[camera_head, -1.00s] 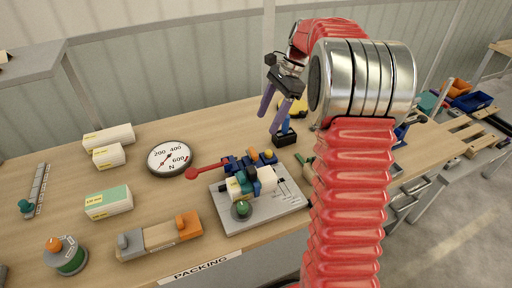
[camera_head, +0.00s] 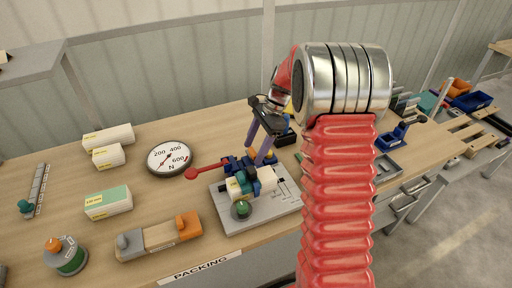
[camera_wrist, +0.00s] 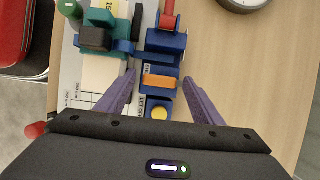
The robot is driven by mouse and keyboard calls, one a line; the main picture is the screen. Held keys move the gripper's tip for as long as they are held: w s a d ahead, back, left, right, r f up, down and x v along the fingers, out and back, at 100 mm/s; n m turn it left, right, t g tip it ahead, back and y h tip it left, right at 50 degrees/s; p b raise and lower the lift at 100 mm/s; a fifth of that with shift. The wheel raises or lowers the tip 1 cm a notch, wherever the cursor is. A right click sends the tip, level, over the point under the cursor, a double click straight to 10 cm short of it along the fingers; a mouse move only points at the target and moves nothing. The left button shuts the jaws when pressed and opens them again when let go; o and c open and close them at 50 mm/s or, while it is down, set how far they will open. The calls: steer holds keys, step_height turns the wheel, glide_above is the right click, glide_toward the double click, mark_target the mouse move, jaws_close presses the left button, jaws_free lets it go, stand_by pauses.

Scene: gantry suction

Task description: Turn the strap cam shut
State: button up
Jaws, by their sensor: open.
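The strap cam's red lever (camera_head: 207,170) has a round knob and sticks out to the left from blue blocks (camera_head: 233,163) on a grey plate (camera_head: 225,213). In the wrist view, the red lever (camera_wrist: 168,15) runs away from me out of a blue block (camera_wrist: 165,42). My gripper (camera_head: 256,152) is open, its purple fingers pointing down at the back of the fixture. In the wrist view, my gripper (camera_wrist: 159,78) has one finger on each side of a blue part with an orange band (camera_wrist: 160,82). I cannot tell whether the fingers touch it.
A white block (camera_head: 266,179) and a green knob (camera_head: 241,209) are on the plate. An orange and grey clamp (camera_head: 160,238) lies in front. Wood between gauge and clamp is clear.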

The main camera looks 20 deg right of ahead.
steer(key=shift+c, duration=0.4)
steer(key=c, duration=0.9)
steer(key=shift+d, duration=0.2)
steer(key=shift+c, duration=0.3)
steer(key=shift+a, duration=0.15)
